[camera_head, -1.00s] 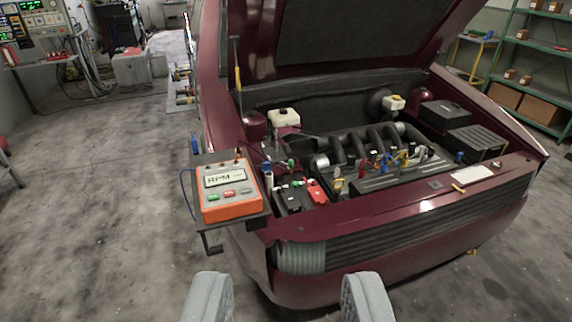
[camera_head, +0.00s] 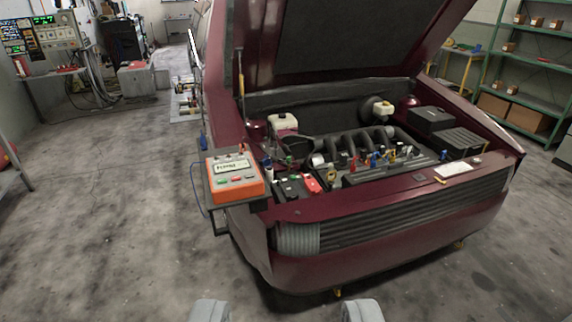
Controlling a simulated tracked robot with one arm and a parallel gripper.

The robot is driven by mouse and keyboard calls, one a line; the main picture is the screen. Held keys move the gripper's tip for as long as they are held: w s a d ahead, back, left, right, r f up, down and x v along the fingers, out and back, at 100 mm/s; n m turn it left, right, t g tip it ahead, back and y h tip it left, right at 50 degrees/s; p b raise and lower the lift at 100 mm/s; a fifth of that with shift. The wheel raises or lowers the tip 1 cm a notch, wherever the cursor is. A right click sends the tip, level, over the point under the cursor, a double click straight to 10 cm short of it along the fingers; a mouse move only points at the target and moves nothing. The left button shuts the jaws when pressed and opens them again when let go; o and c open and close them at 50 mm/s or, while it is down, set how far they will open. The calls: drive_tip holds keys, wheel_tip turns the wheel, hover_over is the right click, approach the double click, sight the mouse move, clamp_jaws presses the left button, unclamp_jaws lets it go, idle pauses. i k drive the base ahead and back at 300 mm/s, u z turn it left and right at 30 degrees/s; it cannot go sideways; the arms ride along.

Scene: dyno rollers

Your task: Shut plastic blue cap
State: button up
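Several small blue parts show in the open engine bay of a dark red car (camera_head: 400,255). One blue piece (camera_head: 444,155) stands at the right of the engine, and another (camera_head: 375,159) sits among coloured parts at its middle. A blue-topped piece (camera_head: 267,163) is beside the orange RPM meter (camera_head: 236,190). They are too small to tell which is the plastic cap or whether it is open. My gripper (camera_head: 286,312) is at the bottom edge, its two grey fingers wide apart with nothing between them, well short of the car.
The raised hood (camera_head: 340,40) overhangs the engine bay. The meter sits on a dark side tray (camera_head: 214,208) jutting left of the front bumper. Green shelving (camera_head: 530,68) stands at right, an instrument bench (camera_head: 60,45) at far left. The floor at left is clear.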

sight(266, 163)
drive_tip(key=z, duration=0.05)
drive_tip(key=k, duration=0.3)
drive_tip(key=u, duration=0.2)
drive_tip(key=i, duration=3.2)
drive_tip(key=z, duration=0.1)
